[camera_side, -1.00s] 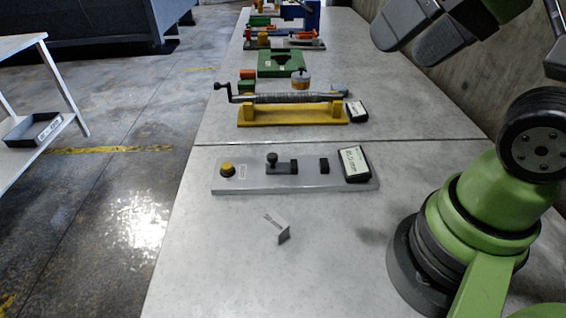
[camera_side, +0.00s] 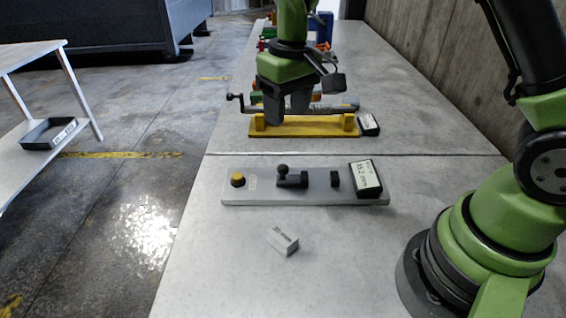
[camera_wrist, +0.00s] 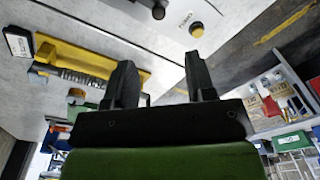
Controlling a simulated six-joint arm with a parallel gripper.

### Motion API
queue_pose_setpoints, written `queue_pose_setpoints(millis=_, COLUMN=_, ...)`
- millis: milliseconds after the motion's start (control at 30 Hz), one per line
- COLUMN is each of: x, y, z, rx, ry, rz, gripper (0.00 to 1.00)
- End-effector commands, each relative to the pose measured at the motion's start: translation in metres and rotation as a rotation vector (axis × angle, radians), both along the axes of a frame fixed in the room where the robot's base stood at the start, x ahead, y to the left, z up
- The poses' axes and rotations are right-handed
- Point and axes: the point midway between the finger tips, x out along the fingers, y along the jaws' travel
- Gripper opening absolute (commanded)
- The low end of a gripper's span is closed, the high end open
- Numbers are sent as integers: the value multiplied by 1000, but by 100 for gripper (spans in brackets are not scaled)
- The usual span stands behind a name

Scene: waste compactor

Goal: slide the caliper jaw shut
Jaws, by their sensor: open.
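The caliper is a grey plate (camera_side: 226,196) lying flat on the near part of the bench. A black sliding jaw (camera_side: 294,181) with an upright round knob (camera_side: 282,170) sits mid-plate, apart from a small black block (camera_side: 335,180) to its right. A yellow button (camera_side: 238,180) is at the left end and a display (camera_side: 366,178) at the right. My gripper (camera_side: 286,114) points down beyond the plate, in front of the yellow fixture. In the wrist view my gripper (camera_wrist: 158,68) has its fingers apart, with nothing between them; the knob (camera_wrist: 158,12) shows at the top edge.
A yellow stand with a threaded rod and crank (camera_side: 300,131) is behind the plate, close to my gripper. A small white block (camera_side: 282,241) lies in front of the plate. More fixtures stand farther back.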

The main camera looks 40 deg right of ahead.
Motion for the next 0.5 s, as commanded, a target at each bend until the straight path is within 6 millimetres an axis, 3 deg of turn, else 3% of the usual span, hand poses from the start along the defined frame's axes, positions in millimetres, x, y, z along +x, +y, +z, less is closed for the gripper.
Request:
queue_pose_setpoints(millis=100, x=8, y=1, z=-24, rx=-16, ry=42, rz=26, gripper=50)
queue_pose_setpoints(millis=367, x=9, y=1, z=-51, rx=-22, ry=63, rz=37, gripper=50)
queue_pose_setpoints(millis=500, x=9, y=1, z=-77, rx=-22, ry=65, rz=37, gripper=50)
